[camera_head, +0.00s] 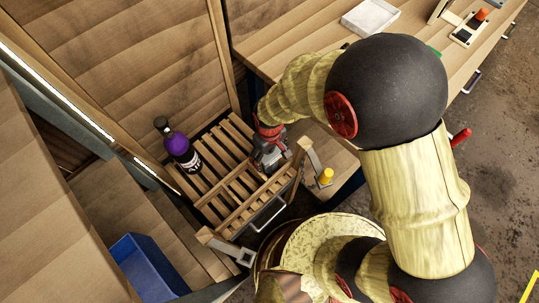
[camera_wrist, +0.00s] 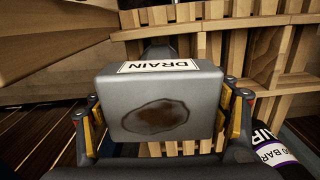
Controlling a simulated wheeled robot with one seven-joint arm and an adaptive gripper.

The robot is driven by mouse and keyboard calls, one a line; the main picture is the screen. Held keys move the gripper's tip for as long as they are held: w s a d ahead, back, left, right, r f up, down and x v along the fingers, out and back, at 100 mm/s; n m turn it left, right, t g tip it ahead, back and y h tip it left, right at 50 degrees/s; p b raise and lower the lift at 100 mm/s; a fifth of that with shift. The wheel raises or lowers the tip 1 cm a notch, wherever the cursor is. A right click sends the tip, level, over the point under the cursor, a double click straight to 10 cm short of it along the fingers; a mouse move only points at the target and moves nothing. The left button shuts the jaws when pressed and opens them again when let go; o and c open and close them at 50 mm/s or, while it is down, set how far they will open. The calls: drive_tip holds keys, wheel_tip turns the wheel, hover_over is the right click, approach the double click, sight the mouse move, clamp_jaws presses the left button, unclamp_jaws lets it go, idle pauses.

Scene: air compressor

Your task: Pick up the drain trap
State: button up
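The drain trap (camera_wrist: 162,88) is a grey block with a white "DRAIN" label and a dark brown oval patch, large in the wrist view. In the head view it appears as a grey form (camera_head: 268,155) below my gripper, partly hidden by it. My gripper (camera_wrist: 163,118) has one finger on either side of the block. The yellow inner pads show, with narrow gaps beside the block, so the fingers look open around it. In the head view my red-and-dark gripper (camera_head: 268,138) is over the right end of the slatted rack.
A purple-and-black bottle (camera_head: 179,147) stands on the slatted wooden rack (camera_head: 222,160), left of my gripper. Wooden walls close in behind. A workbench (camera_head: 285,48) with a white tray (camera_head: 370,17) is behind right. A blue bin (camera_head: 148,268) is at lower left.

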drive_tip(key=c, duration=1)
drive_tip(key=shift+c, duration=0.2)
drive_tip(key=shift+r, duration=0.1)
